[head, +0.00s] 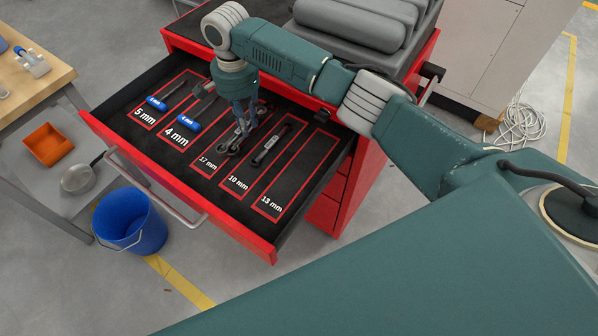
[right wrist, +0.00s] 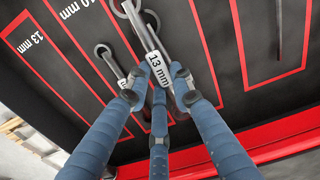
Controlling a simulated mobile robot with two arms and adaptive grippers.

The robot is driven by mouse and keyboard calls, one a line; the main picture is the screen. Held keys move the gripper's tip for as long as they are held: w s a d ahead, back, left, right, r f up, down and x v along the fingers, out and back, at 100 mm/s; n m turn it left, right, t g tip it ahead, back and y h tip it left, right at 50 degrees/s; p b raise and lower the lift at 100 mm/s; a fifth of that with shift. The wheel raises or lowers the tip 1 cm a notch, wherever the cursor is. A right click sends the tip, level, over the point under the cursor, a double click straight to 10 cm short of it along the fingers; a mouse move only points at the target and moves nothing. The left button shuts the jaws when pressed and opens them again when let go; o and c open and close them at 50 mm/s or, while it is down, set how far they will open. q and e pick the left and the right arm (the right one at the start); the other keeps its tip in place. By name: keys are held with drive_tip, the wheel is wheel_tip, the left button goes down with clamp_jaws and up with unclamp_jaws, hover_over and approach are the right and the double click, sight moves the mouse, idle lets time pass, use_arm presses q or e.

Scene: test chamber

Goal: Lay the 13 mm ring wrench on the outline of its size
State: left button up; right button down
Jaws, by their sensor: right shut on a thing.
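My right gripper (head: 244,122) reaches into the open drawer over the 17 mm outline (head: 206,166). It is shut on the 13 mm ring wrench (head: 234,147), whose white "13 mm" tag (right wrist: 158,68) shows between the fingers in the right wrist view. The wrench's ends are partly hidden by the fingers. Another metal ring wrench (right wrist: 186,45) is right beside it, close under or against it; I cannot tell if they touch. The 13 mm outline (head: 268,205) at the drawer's right is empty. My left gripper is not in view.
The 10 mm outline (head: 236,185) holds a dark wrench (head: 268,148) with a white tag. Blue-tagged tools lie in the 5 mm (head: 146,117) and 4 mm (head: 179,132) outlines. The drawer's red front (head: 180,190) rises at the near side. A blue bucket (head: 130,222) stands on the floor.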

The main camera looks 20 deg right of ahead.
drive_tip(key=shift+s+d+f, duration=0.1)
drive_tip(key=shift+s+d, duration=0.1)
drive_tip(key=shift+d, duration=0.1)
drive_tip(key=p, duration=0.5)
hover_over(309, 162)
drive_tip(key=shift+w+a, duration=0.1)
drive_tip(key=shift+w, duration=0.05)
drive_tip(key=shift+f, duration=1.75)
drive_tip(key=c, duration=1.5)
unclamp_jaws()
drive_tip(key=shift+f, duration=0.1)
drive_tip(key=shift+c, duration=0.2)
wheel_tip(309, 162, up, 12)
